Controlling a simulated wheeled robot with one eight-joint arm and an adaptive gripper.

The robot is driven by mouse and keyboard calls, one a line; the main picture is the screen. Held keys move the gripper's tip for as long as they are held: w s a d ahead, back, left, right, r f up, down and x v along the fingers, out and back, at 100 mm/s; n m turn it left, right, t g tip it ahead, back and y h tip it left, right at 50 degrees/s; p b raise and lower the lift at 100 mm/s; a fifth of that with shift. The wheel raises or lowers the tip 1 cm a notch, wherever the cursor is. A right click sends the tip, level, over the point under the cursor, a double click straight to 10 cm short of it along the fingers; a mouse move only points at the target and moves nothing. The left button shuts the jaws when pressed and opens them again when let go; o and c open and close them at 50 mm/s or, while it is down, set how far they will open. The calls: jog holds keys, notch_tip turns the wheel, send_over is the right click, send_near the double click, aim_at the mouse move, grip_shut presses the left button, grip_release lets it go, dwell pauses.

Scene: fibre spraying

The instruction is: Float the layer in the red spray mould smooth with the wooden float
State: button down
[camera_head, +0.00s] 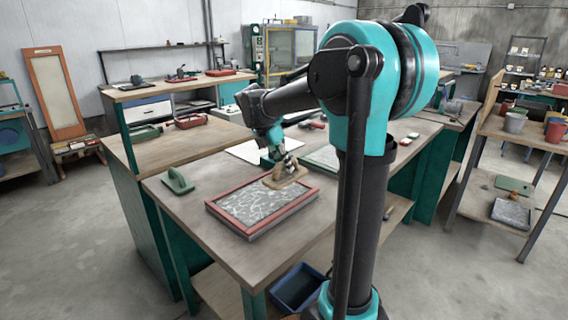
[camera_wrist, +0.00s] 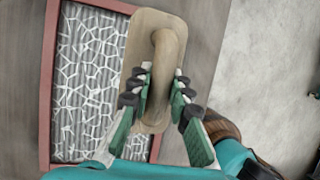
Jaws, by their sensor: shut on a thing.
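The red spray mould (camera_head: 228,222) lies flat on the workbench, and its red rim also shows in the wrist view (camera_wrist: 48,90). Inside it is a grey layer (camera_head: 252,204) with a rough white web of fibres; the same web shows in the wrist view (camera_wrist: 88,85). My gripper (camera_head: 286,164) is shut on the handle of the wooden float (camera_head: 283,181). In the wrist view the fingers (camera_wrist: 160,88) flank the handle of the float (camera_wrist: 141,45). The float overlaps the mould's far right part and its rim. I cannot tell whether it touches the layer.
A green float (camera_head: 177,181) stands on the bench left of the mould. A white sheet (camera_head: 246,152) and a greenish panel (camera_head: 324,157) lie behind. A blue bin (camera_head: 297,288) is below the bench's front edge.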

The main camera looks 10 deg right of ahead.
jog(key=shift+f, duration=3.6)
jog(key=shift+f, duration=0.2)
